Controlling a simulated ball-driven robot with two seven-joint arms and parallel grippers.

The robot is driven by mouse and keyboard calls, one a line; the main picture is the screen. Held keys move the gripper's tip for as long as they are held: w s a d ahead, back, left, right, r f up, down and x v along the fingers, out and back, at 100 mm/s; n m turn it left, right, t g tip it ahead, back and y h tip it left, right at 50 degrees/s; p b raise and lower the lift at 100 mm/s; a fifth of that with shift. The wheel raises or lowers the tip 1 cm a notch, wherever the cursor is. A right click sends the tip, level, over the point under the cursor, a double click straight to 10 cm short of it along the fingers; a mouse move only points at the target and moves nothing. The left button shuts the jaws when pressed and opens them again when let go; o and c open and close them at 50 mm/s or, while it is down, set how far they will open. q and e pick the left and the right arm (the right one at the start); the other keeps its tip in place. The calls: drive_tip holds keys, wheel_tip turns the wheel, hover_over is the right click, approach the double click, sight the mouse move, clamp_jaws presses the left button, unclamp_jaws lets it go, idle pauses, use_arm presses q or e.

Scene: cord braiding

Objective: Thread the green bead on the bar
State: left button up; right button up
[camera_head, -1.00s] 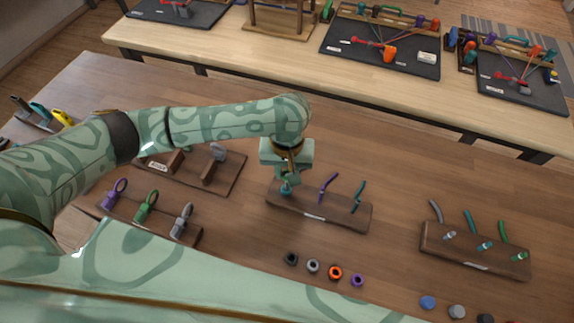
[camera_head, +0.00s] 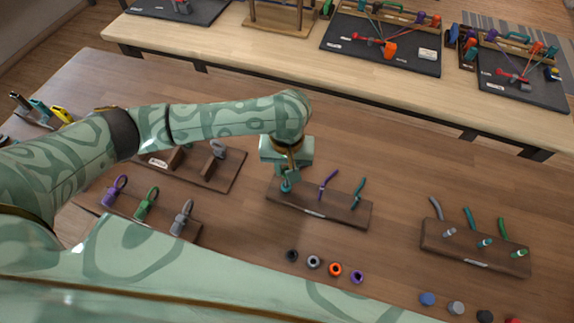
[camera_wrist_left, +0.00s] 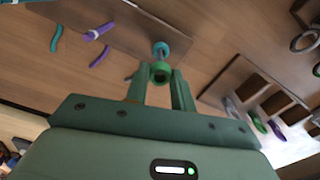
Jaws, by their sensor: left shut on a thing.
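My left gripper (camera_head: 287,180) is over the left end of the middle wooden board (camera_head: 330,210). In the left wrist view its fingers (camera_wrist_left: 160,82) are shut on a green bead (camera_wrist_left: 160,71), a short ring with a dark hole. Just beyond the bead is a teal piece (camera_wrist_left: 160,48) with a greyish middle, close to the board's edge. I cannot tell whether the bead is around a bar or only in front of it. In the head view the gripper hides the bead. My right gripper is not in view.
Purple (camera_head: 326,185) and teal (camera_head: 358,192) cords stand on the same board. Loose black (camera_head: 291,255), grey, orange (camera_head: 335,269) and purple beads lie in front. Another board with cords (camera_head: 472,245) is to the right, and carabiners (camera_head: 146,203) stand at left.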

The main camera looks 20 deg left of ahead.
use_arm(q)
drive_tip(key=shift+f, duration=1.05)
idle(0.4)
drive_tip(key=o, duration=1.4)
drive_tip(key=shift+r, duration=0.1)
wheel_tip(320, 180, up, 6)
drive_tip(key=p, duration=0.8)
